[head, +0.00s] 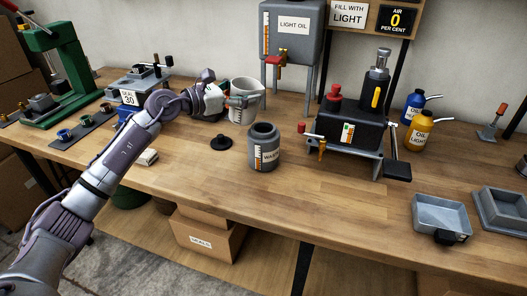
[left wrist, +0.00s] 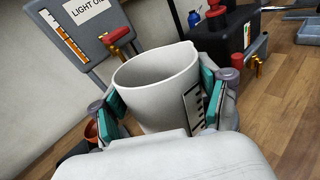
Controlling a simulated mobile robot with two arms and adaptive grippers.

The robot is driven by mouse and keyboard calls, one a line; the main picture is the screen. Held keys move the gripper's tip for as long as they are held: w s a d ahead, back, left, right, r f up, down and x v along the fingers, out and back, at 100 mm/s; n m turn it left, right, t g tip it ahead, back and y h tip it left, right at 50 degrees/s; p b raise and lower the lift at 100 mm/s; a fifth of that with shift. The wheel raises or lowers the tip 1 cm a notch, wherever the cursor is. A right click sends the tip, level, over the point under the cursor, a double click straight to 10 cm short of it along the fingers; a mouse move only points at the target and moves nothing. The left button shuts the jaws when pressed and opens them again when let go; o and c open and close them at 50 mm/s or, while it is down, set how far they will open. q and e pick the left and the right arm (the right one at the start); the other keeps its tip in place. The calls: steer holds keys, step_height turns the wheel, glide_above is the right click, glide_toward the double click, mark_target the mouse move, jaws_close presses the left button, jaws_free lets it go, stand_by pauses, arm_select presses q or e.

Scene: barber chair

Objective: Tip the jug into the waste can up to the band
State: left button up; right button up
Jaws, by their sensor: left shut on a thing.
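The white jug (head: 246,92) is roughly upright over the back part of the bench, behind and left of the waste can. My left gripper (head: 240,101) is shut on the jug. In the left wrist view the jug (left wrist: 155,80) sits between the teal finger pads, with a black-and-white scale on its side. Its inner wall is pale; I cannot see any liquid level. The grey waste can (head: 264,150) stands upright on the bench with an open top and an orange-and-white marked strip on its front. The jug is apart from the can. My right gripper is not in view.
A black knobbed lid (head: 220,142) lies left of the can. The light oil tank (head: 290,32) with a red-handled tap stands behind. A black pump unit (head: 345,130) stands right of the can. Bare bench lies in front of the can.

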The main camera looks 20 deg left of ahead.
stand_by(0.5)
arm_select(q)
steer(key=shift+r+p, duration=1.9)
steer(key=shift+r, duration=0.65)
steer(key=shift+f, duration=0.1)
